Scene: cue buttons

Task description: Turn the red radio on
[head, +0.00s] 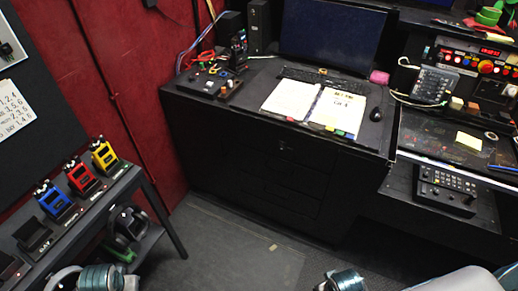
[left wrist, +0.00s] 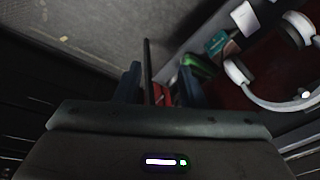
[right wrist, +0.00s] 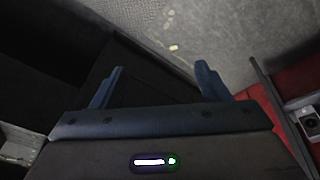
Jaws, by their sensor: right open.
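The red radio (head: 84,180) stands upright on its dark base on the shelf top at the left in the head view, between a blue radio (head: 55,201) and a yellow radio (head: 105,156). Its switch or knob is too small to make out. My left gripper (left wrist: 160,85) has its fingers partly apart in the left wrist view, with a dark post and a red surface seen between them and nothing clearly held. My right gripper (right wrist: 157,85) is open and empty above the floor side. Neither gripper's fingers show in the head view.
An empty dark holder (head: 34,238) sits beside the blue radio. Headphones (head: 128,224) rest on the lower shelf. A black desk (head: 275,170) carries an open binder (head: 313,103) and a keyboard (head: 323,80). Open floor (head: 235,245) lies between shelf and desk.

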